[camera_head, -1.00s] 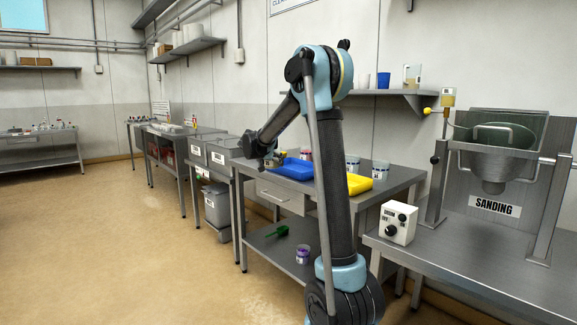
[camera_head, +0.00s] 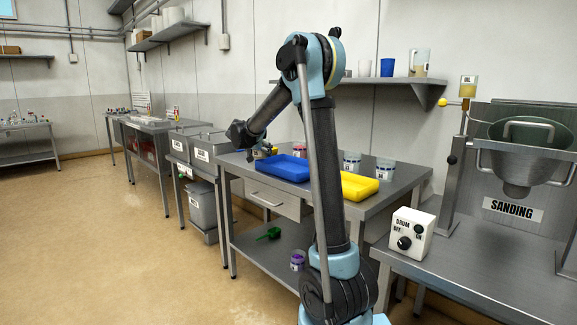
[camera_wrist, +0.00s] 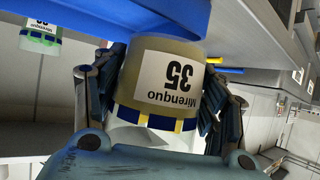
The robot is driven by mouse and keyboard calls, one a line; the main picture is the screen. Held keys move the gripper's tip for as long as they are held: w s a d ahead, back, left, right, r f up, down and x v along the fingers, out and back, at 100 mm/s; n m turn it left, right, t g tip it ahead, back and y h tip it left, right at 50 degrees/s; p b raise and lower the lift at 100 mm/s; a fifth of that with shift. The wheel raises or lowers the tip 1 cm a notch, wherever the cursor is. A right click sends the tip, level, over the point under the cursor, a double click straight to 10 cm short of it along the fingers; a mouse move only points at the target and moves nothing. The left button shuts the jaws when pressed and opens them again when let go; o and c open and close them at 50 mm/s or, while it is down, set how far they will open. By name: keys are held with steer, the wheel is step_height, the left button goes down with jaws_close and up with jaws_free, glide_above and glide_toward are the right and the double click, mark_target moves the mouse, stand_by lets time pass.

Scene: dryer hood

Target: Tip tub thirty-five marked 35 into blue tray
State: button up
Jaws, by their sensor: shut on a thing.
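My gripper (camera_head: 262,151) is at the left back side of the blue tray (camera_head: 288,170) in the head view, where its load is small and unclear. In the wrist view my gripper (camera_wrist: 165,100) is shut around a tub (camera_wrist: 190,55) marked 35, with yellowish contents and a blue band with yellow marks. The label reads upside down in that picture. The tray's blue edge (camera_wrist: 150,18) crosses the top of the wrist view, close to the tub. Whether the tub touches the tray cannot be told.
A yellow tray (camera_head: 362,186) sits right of the blue one. White-labelled tubs (camera_head: 351,163) stand behind on the table. Another labelled tub (camera_wrist: 42,38) shows in the wrist view. A green scoop (camera_head: 270,233) and a purple tub (camera_head: 297,261) are on the lower shelf.

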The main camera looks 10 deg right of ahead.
steer(key=shift+s+d+f+y, duration=0.1)
steer(key=shift+d+y, duration=0.05)
steer(key=shift+y, duration=0.15)
steer(key=shift+d+f+m+y, duration=0.2)
steer(key=shift+d+m+y, duration=0.15)
steer(key=shift+m, duration=0.15)
steer(key=shift+s+d+r+m+y, duration=0.15)
steer(key=shift+d+r+m+y, duration=0.3)
steer(key=shift+m+y, duration=0.1)
steer(key=shift+d+f+m+y+p, duration=0.3)
steer(key=shift+d+m+y, duration=0.2)
steer(key=shift+y, duration=0.2)
steer(key=shift+d+r+m+y, duration=0.25)
steer(key=shift+d+r+y, duration=0.05)
steer(key=shift+r, duration=0.05)
steer(key=shift+d+r, duration=0.2)
steer(key=shift+d, duration=0.05)
steer(key=shift+s+f+m+t+y+p, duration=0.1)
steer(key=shift+f+m+t+y+p, duration=0.1)
steer(key=shift+m+y+p, duration=0.4)
steer(key=shift+f+m+t+y+p, duration=0.1)
steer(key=shift+f+m+y+p, duration=0.1)
steer(key=shift+m+y+p, duration=0.4)
steer(key=shift+c, duration=0.2)
steer(key=shift+d+r+m+y+p, duration=0.1)
steer(key=shift+r+m+y+p, duration=0.35)
steer(key=shift+y, duration=0.25)
stand_by(0.9)
